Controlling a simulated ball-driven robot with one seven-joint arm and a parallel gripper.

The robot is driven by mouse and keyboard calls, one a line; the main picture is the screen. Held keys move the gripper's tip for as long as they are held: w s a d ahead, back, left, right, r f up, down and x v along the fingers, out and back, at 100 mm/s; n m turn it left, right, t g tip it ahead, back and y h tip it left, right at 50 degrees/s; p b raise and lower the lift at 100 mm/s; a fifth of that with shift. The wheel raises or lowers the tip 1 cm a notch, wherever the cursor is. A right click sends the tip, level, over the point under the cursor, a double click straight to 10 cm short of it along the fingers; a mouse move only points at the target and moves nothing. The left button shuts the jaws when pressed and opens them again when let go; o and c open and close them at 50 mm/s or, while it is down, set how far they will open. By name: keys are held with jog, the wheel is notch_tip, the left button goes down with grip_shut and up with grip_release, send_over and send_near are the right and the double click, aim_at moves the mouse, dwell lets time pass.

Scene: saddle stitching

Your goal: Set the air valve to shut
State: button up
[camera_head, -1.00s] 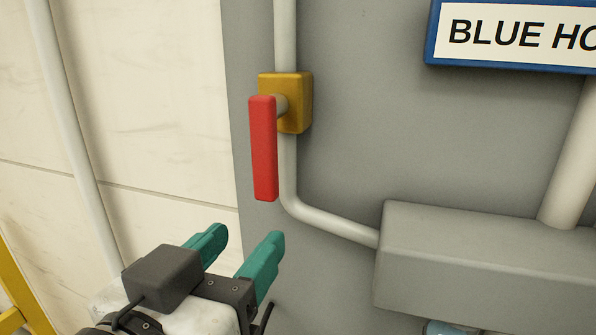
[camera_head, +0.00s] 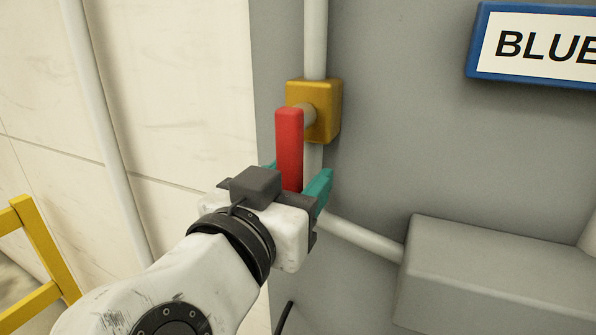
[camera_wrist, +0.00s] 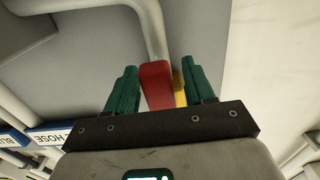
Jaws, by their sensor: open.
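The air valve has a yellow body (camera_head: 327,110) on a vertical grey pipe and a red lever handle (camera_head: 289,145). The handle hangs straight down, in line with the pipe. My gripper (camera_head: 297,182), with green fingers, is at the handle's lower end, one finger to each side. In the wrist view the red handle (camera_wrist: 156,84) shows between the open fingers, with clear gaps beside it. A bit of the yellow body (camera_wrist: 180,88) shows next to the right finger. The handle's lower tip is hidden behind my gripper in the head view.
A grey box (camera_head: 500,275) sticks out at the lower right, joined by the bent pipe (camera_head: 365,238). A blue-framed sign (camera_head: 540,45) is at the upper right. A yellow rail (camera_head: 42,255) stands at the left, near a pale pipe (camera_head: 105,120).

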jog(key=shift+w, duration=0.2)
grip_shut()
dwell(0.4)
